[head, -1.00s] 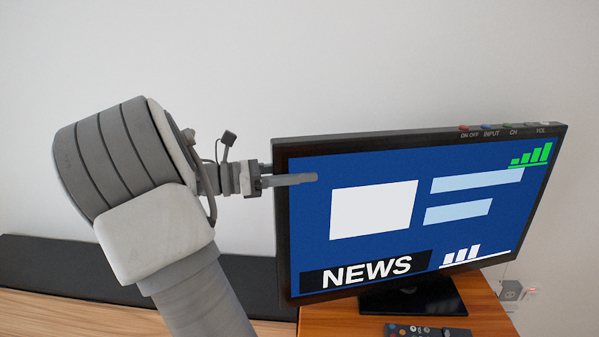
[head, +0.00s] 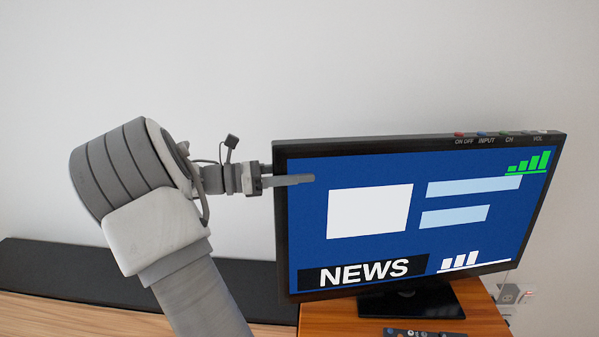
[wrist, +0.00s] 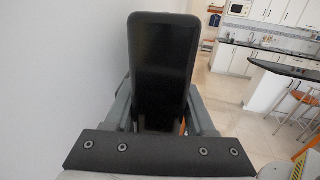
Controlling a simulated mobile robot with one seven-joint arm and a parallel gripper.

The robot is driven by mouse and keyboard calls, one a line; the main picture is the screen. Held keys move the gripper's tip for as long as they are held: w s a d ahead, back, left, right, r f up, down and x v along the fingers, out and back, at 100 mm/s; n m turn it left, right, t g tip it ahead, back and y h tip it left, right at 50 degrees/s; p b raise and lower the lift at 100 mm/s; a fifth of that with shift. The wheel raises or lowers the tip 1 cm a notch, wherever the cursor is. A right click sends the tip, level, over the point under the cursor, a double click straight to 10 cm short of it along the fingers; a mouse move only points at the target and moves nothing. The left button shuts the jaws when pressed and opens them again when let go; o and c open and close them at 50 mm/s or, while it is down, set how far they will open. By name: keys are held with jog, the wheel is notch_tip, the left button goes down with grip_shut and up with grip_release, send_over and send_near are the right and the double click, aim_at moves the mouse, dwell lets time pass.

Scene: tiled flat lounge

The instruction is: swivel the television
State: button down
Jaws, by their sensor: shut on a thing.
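The television (head: 470,215) has a black frame and a blue NEWS screen. It stands upright on a dark base (head: 415,303) and is turned at an angle to the wall. My gripper (head: 292,179) is shut on its left side edge. One finger lies across the front of the screen near the upper left; the other is hidden behind the set. In the wrist view the television (wrist: 162,70) shows edge-on as a dark slab between my gripper's fingers (wrist: 162,110).
A wooden stand (head: 480,312) carries the television and a remote (head: 415,332) at the front. A low black-topped cabinet (head: 70,270) runs left along the white wall. In the wrist view a kitchen counter (wrist: 285,68) and stools (wrist: 300,95) stand to the right, beyond tiled floor.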

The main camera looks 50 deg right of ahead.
jog(key=w+d, duration=0.1)
jog(key=w+d+p, duration=0.1)
jog(key=w, duration=0.1)
jog(key=w+d+p, duration=0.1)
jog(key=shift+w+d+f, duration=0.25)
jog(key=shift+f, duration=0.05)
jog(key=shift+c, duration=2.1)
grip_release()
jog(key=shift+o, duration=0.5)
jog(key=shift+s+d, duration=0.1)
jog(key=shift+d, duration=0.15)
jog(key=shift+a, duration=0.1)
